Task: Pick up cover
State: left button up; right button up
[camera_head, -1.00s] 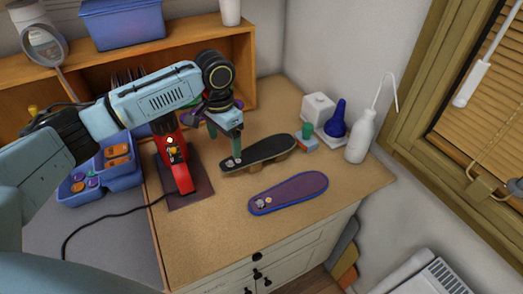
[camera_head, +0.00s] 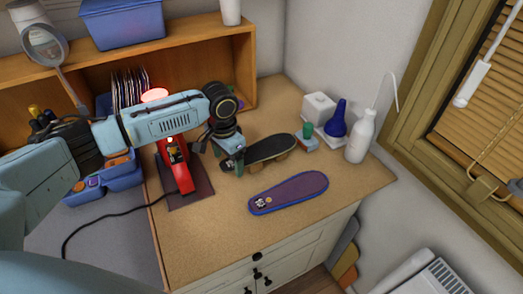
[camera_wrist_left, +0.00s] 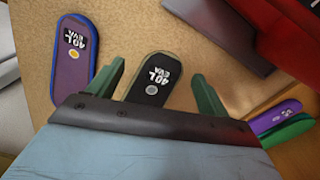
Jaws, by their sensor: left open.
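Two insole-shaped pieces are on the table, and I cannot tell by name which is the cover. A black one with a tan edge (camera_head: 272,148) sits slightly raised on light supports. Its end is marked "40L EVA" in the left wrist view (camera_wrist_left: 155,80). A purple one with a blue edge (camera_head: 290,192) lies in front of it; it also shows in the left wrist view (camera_wrist_left: 70,60). My left gripper (camera_head: 238,167) is open at the left end of the black piece. In the wrist view its green fingers are on either side of that piece. My right gripper is not in view.
A red device (camera_head: 176,165) stands on a dark mat just left of the gripper, with a cable. A white bottle (camera_head: 360,137) and a blue funnel-like item (camera_head: 336,122) stand at the back right. Purple and green insoles (camera_wrist_left: 275,118) show in the wrist view.

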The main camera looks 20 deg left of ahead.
pick_arm(q)
jog(key=shift+f+p, duration=0.25)
jog(key=shift+p, duration=0.2)
dwell(0.5)
jog(key=c, duration=1)
